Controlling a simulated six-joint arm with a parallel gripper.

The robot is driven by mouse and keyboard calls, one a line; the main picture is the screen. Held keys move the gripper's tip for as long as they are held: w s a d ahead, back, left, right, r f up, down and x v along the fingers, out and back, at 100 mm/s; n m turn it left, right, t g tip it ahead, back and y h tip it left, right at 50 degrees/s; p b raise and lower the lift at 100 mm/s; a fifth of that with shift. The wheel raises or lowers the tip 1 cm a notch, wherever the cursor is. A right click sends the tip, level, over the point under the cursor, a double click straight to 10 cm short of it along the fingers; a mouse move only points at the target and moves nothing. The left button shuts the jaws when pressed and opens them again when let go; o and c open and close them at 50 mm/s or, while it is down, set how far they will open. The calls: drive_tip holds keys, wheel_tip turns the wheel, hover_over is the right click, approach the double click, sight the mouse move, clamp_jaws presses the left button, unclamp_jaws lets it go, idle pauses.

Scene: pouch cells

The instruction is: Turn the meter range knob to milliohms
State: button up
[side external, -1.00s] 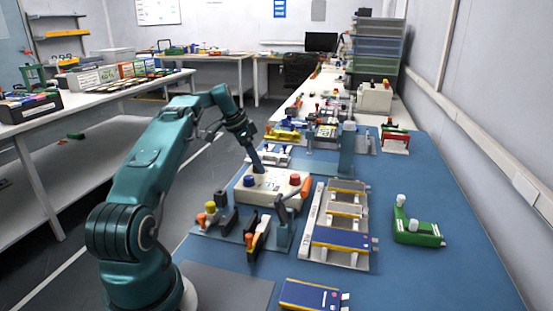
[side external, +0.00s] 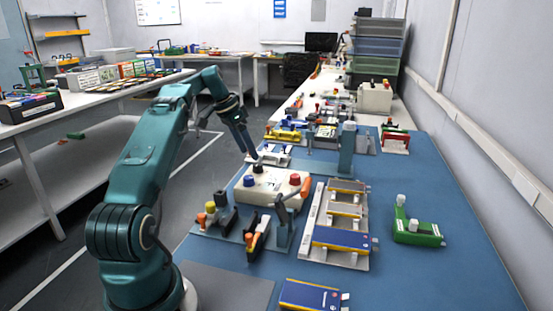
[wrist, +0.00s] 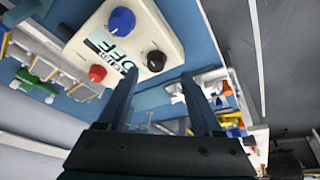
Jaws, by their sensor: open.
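The meter is a cream box (side external: 274,196) on the blue bench, also in the wrist view (wrist: 165,30). It has a blue knob (wrist: 122,20), a black knob (wrist: 156,61) and a red knob (wrist: 97,73). The panel (wrist: 110,46) between them seems to read OFF, tilted in the wrist view. The black knob shows at the meter's back edge in the side view (side external: 257,168). My gripper (wrist: 160,78) is open and empty, raised just above and behind the black knob, apart from it. Any pointer mark on the black knob is too small to read.
A fixture with an orange-handled lever (side external: 284,215) stands close in front of the meter. A rack of pouch cells (side external: 340,240) lies to its right, with a teal post (side external: 347,150) behind. A green clamp (side external: 418,232) sits further right on otherwise clear bench.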

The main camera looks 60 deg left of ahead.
sight(258, 164)
drive_tip(key=n+g+y, duration=0.1)
drive_tip(key=n, duration=0.3)
drive_tip(key=f+n+g+y, duration=0.1)
drive_tip(key=n, duration=0.4)
drive_tip(key=n+g+y, duration=0.1)
drive_tip(key=n, duration=0.4)
drive_tip(key=shift+s+f+y, duration=0.15)
drive_tip(key=shift+s+y, duration=0.15)
drive_tip(key=shift+n+g+y, duration=0.3)
drive_tip(key=shift+n+y, duration=0.3)
drive_tip(key=shift+y, duration=0.1)
drive_tip(key=w+d, duration=0.1)
drive_tip(key=w+d+r, duration=0.1)
drive_tip(key=w+d, duration=0.1)
drive_tip(key=shift+r, duration=0.3)
drive_tip(key=shift+w+f, duration=0.15)
drive_tip(key=shift+f, duration=0.1)
drive_tip(key=shift+x, duration=2.25)
drive_tip(key=shift+d, duration=0.1)
clamp_jaws()
